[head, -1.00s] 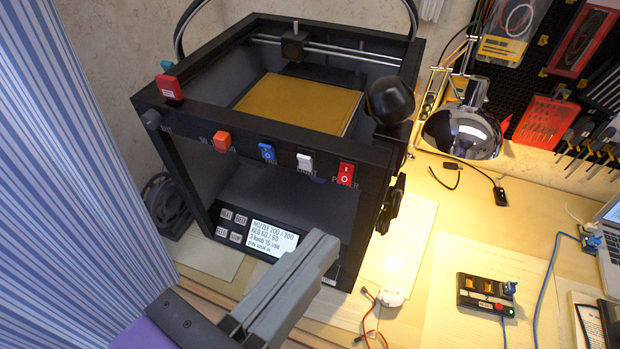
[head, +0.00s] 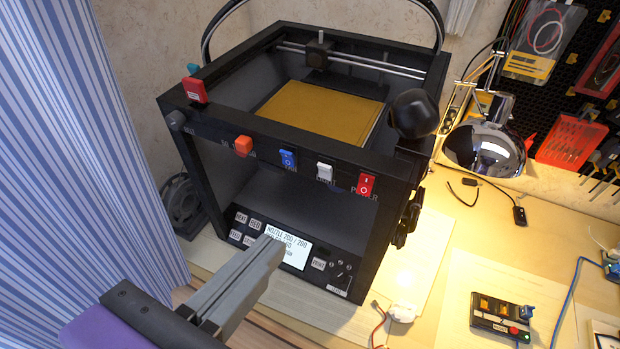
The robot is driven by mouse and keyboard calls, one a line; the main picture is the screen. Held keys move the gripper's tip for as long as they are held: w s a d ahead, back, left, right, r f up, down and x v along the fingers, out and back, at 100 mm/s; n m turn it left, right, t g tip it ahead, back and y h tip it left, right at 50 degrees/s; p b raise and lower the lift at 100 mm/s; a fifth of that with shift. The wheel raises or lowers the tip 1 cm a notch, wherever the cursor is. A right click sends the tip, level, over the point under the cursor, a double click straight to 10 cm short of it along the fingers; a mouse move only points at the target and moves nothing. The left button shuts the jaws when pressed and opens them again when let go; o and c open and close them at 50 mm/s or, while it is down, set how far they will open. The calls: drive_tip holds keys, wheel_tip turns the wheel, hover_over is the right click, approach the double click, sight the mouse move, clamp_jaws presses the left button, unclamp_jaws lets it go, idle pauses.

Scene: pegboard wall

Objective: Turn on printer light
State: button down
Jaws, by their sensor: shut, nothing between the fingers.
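The black box-shaped printer (head: 290,160) stands on the table, with a row of switches along its front top beam. The white rocker switch (head: 325,172), whose label below is partly readable as "LIGHT", sits between a blue switch (head: 288,158) and a red power switch (head: 365,184). The printer's inside looks dim. My gripper (head: 268,252) is shut and empty, in front of the lower panel. It covers part of the printer's screen (head: 285,245) and is below and left of the white switch.
An orange knob or switch (head: 243,146) and a red button (head: 195,90) are on the printer's left front. A black round part (head: 413,114) sticks out at its right corner. A lit chrome lamp (head: 485,148) stands right. A striped curtain (head: 75,150) hangs left.

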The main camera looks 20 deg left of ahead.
drive_tip(key=p, duration=0.1)
approach(325, 172)
wheel_tip(325, 172, down, 4)
drive_tip(key=w, duration=0.2)
drive_tip(key=shift+w+r+p, duration=0.55)
drive_tip(key=shift+w+r, duration=0.2)
drive_tip(key=shift+w, duration=0.3)
drive_tip(key=shift+w+r, duration=0.2)
drive_tip(key=shift+w, duration=0.55)
